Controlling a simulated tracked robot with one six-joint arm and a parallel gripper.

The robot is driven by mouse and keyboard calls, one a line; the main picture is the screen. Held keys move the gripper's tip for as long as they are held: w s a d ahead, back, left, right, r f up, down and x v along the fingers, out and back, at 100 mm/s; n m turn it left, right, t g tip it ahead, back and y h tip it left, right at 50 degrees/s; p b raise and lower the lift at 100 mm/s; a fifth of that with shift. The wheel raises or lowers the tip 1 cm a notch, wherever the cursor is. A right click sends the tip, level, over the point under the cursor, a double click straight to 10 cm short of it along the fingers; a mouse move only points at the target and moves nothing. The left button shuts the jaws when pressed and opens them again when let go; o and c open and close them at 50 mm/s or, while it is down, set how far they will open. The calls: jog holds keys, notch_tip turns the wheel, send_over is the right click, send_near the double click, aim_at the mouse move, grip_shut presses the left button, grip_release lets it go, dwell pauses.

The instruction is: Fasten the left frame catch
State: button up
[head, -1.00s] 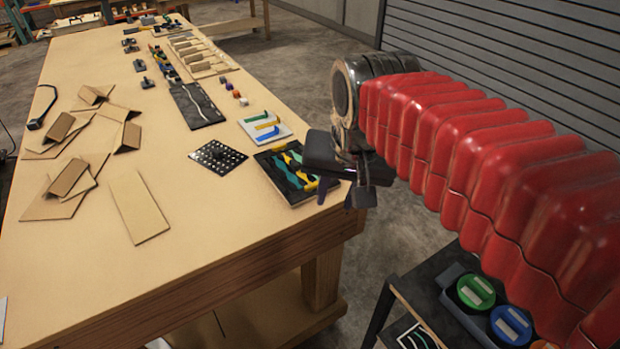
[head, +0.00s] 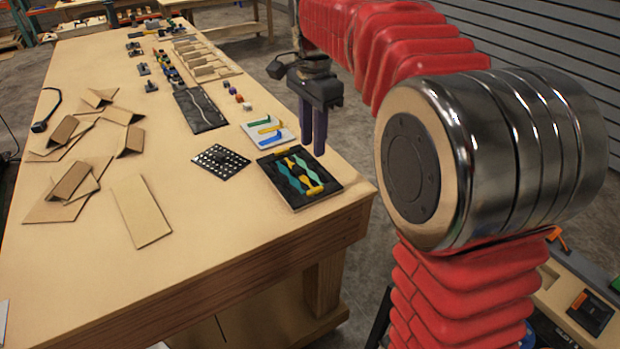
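The fingers look close together, and I cannot tell whether there is a gap. Nothing shows held in them. At the lower right is part of a console-like unit (head: 550,327) with a black part bearing an orange piece (head: 579,300) and an orange lever (head: 556,235). My arm covers much of this unit. I cannot tell which part, if any, is the left frame catch.
The long wooden workbench (head: 120,280) bears a black tray (head: 318,199) of teal and yellow pieces, a white board (head: 258,141), a perforated black plate (head: 221,162) and folded cardboard (head: 140,210). The bench's front part is clear. Grey floor (head: 350,130) lies to its right.

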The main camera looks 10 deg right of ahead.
aim_at(312, 190)
jog(key=shift+w+f, duration=0.15)
jog(key=shift+w, duration=0.25)
notch_tip(312, 190, down, 14)
jog(key=shift+r, duration=0.1)
dwell(0.7)
jog(key=shift+c, duration=0.5)
grip_shut()
jog(key=shift+d, duration=0.1)
